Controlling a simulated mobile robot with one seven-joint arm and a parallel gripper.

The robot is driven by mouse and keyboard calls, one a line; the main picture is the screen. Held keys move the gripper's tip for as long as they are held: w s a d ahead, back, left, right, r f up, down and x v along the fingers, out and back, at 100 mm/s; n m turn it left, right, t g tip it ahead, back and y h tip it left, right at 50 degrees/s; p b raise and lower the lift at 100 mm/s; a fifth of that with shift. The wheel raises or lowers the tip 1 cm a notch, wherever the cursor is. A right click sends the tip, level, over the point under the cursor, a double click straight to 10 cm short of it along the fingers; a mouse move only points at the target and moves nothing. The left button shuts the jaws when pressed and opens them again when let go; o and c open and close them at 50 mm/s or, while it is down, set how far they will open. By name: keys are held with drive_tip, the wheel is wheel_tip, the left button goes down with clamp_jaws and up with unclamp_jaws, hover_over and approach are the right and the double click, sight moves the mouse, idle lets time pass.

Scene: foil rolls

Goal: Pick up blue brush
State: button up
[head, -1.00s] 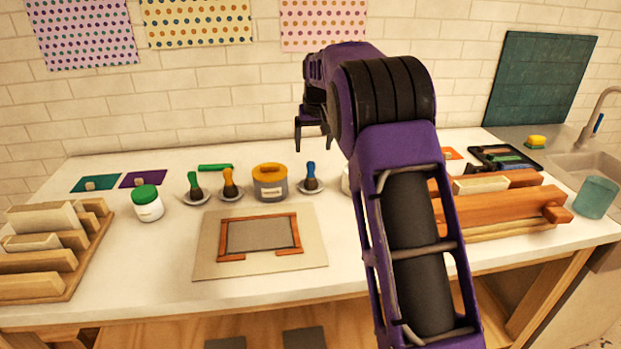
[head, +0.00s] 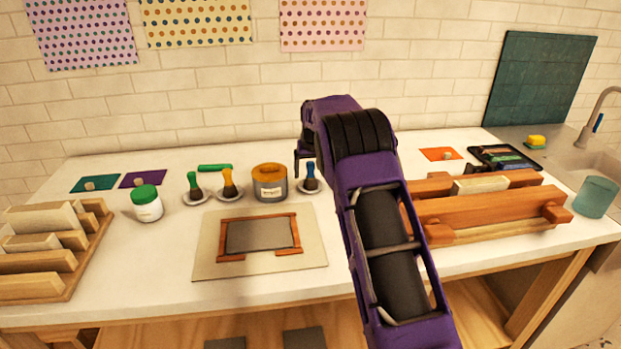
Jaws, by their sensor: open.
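The blue brush (head: 311,177) stands upright, bristles down, on a small white saucer (head: 304,188) on the table. Its blue handle points up. My gripper (head: 304,166) is open and empty, with its fingers pointing down close to the brush handle. One finger shows just left of the handle; the other is partly hidden by my arm and the brush. I cannot tell whether the fingers straddle the handle or are behind it.
A jar with an orange top (head: 269,182) stands just left of the brush. Further left are the yellow brush (head: 228,181), the green brush (head: 193,183) and a green-lidded jar (head: 146,203). A framed board (head: 212,262) lies in front. A wooden press (head: 480,210) is at right.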

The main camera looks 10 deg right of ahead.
clamp_jaws()
idle(0.4)
drive_tip(key=shift+r, duration=0.15)
wheel_tip(320, 180, up, 10)
drive_tip(key=shift+f+p, duration=0.1)
drive_tip(key=shift+p, duration=0.4)
